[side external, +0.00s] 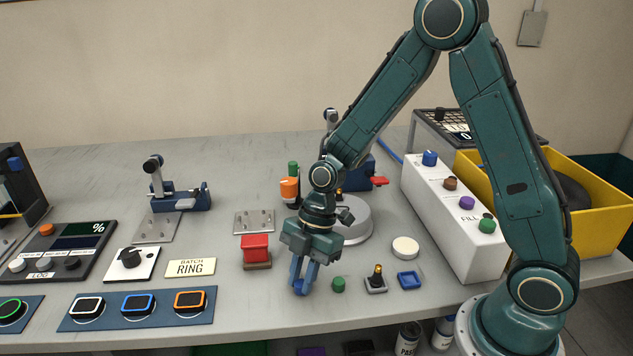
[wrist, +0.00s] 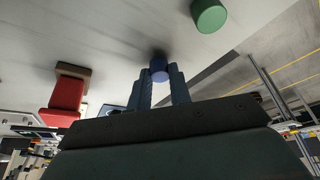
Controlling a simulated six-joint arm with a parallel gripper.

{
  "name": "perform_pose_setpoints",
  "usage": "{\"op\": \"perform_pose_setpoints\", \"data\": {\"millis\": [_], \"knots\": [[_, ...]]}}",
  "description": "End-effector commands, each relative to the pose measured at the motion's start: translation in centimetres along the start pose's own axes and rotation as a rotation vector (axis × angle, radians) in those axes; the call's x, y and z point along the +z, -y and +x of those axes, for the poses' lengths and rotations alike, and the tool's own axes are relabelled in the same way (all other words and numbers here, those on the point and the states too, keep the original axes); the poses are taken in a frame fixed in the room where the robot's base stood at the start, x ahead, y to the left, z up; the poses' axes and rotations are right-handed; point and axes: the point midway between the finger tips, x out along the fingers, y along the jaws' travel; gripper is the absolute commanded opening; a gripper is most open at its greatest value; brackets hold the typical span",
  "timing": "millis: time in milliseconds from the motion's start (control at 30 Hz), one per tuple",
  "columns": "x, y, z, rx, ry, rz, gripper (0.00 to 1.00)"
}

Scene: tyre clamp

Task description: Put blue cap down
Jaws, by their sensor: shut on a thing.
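My gripper (side external: 301,284) points down close over the table's front part, and its fingers are shut on a small blue cap. In the wrist view the blue cap (wrist: 158,67) sits between the two fingertips (wrist: 160,78), its end facing the grey table (side external: 225,300). The cap is close to the surface; I cannot tell whether it touches. In the side view the fingers mostly hide it. A green cap (side external: 338,285) stands on the table just right of my gripper; it also shows in the wrist view (wrist: 209,15).
A red block on a brown base (side external: 256,251) is close on the left. A white box (side external: 452,215) carries several coloured caps. The front edge is near.

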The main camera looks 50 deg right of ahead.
Motion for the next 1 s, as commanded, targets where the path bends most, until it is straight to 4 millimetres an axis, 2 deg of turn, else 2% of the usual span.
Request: {"op": "perform_pose_setpoints", "data": {"millis": [467,500,600,1000], "knots": [[0.21,0.02,0.52,0.000,0.000,0.001,0.00],[0.23,0.02,0.56,0.000,0.000,0.001,0.22],[0.22,0.01,0.52,0.000,0.000,0.000,0.41],[0.14,-0.02,0.34,0.001,0.000,0.000,0.42]]}}
